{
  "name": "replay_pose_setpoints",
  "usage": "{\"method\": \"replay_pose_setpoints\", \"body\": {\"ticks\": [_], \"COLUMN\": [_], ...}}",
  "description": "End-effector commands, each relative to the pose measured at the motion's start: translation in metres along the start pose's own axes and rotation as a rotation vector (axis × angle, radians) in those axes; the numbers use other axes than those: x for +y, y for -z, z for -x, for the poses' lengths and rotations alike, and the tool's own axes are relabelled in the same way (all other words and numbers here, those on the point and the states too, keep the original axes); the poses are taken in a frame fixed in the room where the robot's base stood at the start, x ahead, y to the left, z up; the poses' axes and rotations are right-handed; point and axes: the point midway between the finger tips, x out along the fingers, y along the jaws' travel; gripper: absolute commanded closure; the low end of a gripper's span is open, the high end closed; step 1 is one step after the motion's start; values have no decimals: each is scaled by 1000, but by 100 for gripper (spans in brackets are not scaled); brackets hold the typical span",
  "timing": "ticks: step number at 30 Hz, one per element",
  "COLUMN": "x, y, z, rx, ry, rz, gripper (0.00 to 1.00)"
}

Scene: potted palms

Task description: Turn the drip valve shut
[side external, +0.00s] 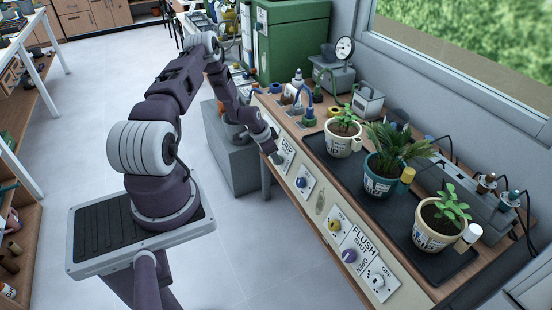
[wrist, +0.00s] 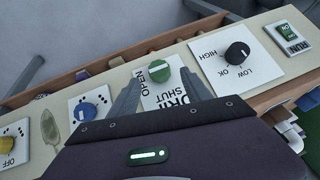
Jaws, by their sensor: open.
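The drip valve is a round green knob (wrist: 159,71) with a pale line across it, on a white plate (wrist: 150,100) lettered DRIP, OPEN and SHUT. The line lies roughly crosswise in the wrist view, with OPEN to its left and SHUT below the knob. My gripper (wrist: 161,74) is open, one finger on each side of the knob. I cannot tell whether either finger touches it. In the side view my gripper (side external: 276,158) is at the DRIP plate (side external: 286,150) on the bench front, and the knob is hidden there.
A black dial (wrist: 237,52) marked LOW, OK and HIGH sits right of the drip plate. A blue knob (wrist: 88,111) and a yellow one (wrist: 8,144) lie left. Above the panel, potted plants (side external: 382,170) stand on a black mat (side external: 318,147).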

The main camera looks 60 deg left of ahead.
Motion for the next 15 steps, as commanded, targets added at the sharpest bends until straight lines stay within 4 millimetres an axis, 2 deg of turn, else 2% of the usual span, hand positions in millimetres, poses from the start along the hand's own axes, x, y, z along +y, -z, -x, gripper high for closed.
{"method": "replay_pose_setpoints", "body": {"ticks": [3,6,15], "x": [1,1,1], "y": [0,0,0], "z": [-23,-36,-41], "rx": [-1,-1,-2], "ry": [-2,-2,-2], "rz": [1,1,1], "gripper": [43,43,43]}}
